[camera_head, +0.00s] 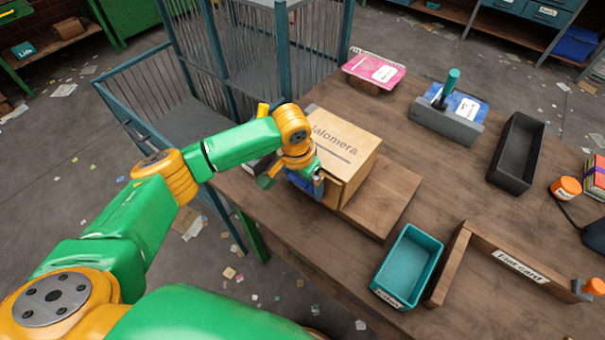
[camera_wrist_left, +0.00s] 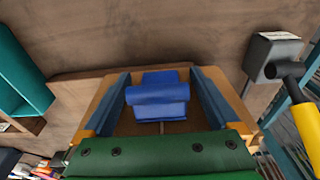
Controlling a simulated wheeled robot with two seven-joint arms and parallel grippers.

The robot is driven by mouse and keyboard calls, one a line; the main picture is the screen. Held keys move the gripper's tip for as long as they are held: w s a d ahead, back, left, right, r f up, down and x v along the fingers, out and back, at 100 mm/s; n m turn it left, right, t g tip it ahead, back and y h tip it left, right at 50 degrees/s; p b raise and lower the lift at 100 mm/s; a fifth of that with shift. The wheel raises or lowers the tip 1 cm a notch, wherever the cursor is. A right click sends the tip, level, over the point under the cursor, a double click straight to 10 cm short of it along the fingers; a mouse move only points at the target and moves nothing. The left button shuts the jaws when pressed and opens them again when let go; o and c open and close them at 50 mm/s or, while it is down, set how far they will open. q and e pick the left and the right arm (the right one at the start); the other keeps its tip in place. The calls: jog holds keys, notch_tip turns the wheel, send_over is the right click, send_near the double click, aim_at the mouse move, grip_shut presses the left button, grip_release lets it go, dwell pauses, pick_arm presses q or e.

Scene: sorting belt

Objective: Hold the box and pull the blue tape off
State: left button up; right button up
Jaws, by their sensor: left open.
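The cardboard box (camera_head: 345,143) stands on a wooden board (camera_head: 385,200) near the table's left edge, with printed lettering on top. My left gripper (camera_head: 304,183) is at its near left side. In the left wrist view, the left gripper (camera_wrist_left: 160,100) is open, with one blue finger on each side of the blue tape (camera_wrist_left: 160,95). The tape is a thick folded piece against the brown box face (camera_wrist_left: 125,122). Small gaps show between tape and fingers. The arm hides part of the box in the head view. My right gripper is not in view.
A teal tray (camera_head: 408,262) and a wooden corner fence (camera_head: 510,262) are to the right. A black tray (camera_head: 517,150), a grey block with teal handle (camera_head: 445,125) and a pink pad (camera_head: 374,69) lie farther back. A wire cage (camera_head: 265,60) stands beyond the table's left edge.

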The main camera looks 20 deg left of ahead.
pick_arm(q)
jog(key=shift+s, duration=0.15)
jog(key=c, duration=1.4)
